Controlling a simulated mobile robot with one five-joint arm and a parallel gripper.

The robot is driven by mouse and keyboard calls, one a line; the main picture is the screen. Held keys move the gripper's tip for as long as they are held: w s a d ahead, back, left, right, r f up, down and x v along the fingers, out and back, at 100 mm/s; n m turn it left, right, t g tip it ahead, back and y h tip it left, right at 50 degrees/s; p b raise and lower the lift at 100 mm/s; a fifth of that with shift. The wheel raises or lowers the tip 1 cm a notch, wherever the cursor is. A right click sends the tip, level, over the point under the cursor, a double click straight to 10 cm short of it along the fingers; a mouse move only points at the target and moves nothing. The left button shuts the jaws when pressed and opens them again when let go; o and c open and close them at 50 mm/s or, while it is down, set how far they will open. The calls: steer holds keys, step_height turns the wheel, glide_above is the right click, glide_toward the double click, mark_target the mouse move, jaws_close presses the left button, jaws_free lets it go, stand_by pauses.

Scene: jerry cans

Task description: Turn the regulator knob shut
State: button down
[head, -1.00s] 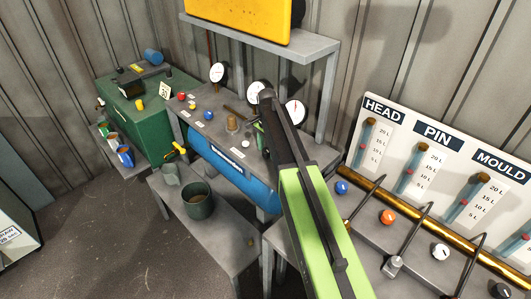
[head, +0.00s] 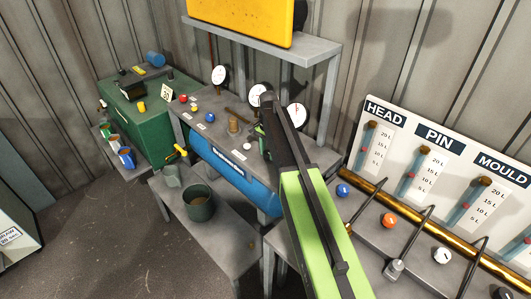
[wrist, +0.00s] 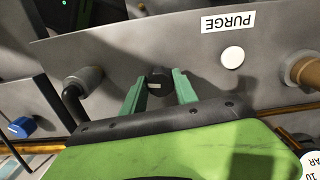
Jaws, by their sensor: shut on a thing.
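My gripper (wrist: 158,77) has its two teal fingers on either side of a small black knob (wrist: 157,86), which has a pale mark on its face. It is shut on this knob, which sits on the grey panel. In the head view my green and black arm reaches over the right end of the grey bench (head: 212,104) and hides the knob. Only a bit of a green finger shows beside the arm there.
A white button (wrist: 232,57) under a PURGE label (wrist: 229,22) and a brown knob (wrist: 303,70) are to the right. A grey elbow fitting (wrist: 84,84) is at left. Dial gauges (head: 220,75) stand behind; a blue tank (head: 232,172) hangs below the bench.

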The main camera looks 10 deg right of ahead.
steer(key=n, duration=0.5)
steer(key=shift+d, duration=0.25)
steer(key=n, duration=0.4)
steer(key=shift+w+n, duration=0.1)
steer(key=shift+n, duration=0.3)
steer(key=n, duration=0.5)
steer(key=shift+n, duration=0.3)
steer(key=n, duration=0.4)
steer(key=shift+a+n, duration=0.15)
steer(key=shift+n, duration=0.15)
steer(key=shift+a, duration=0.1)
steer(key=c, duration=1)
jaws_free()
steer(key=shift+o, duration=0.3)
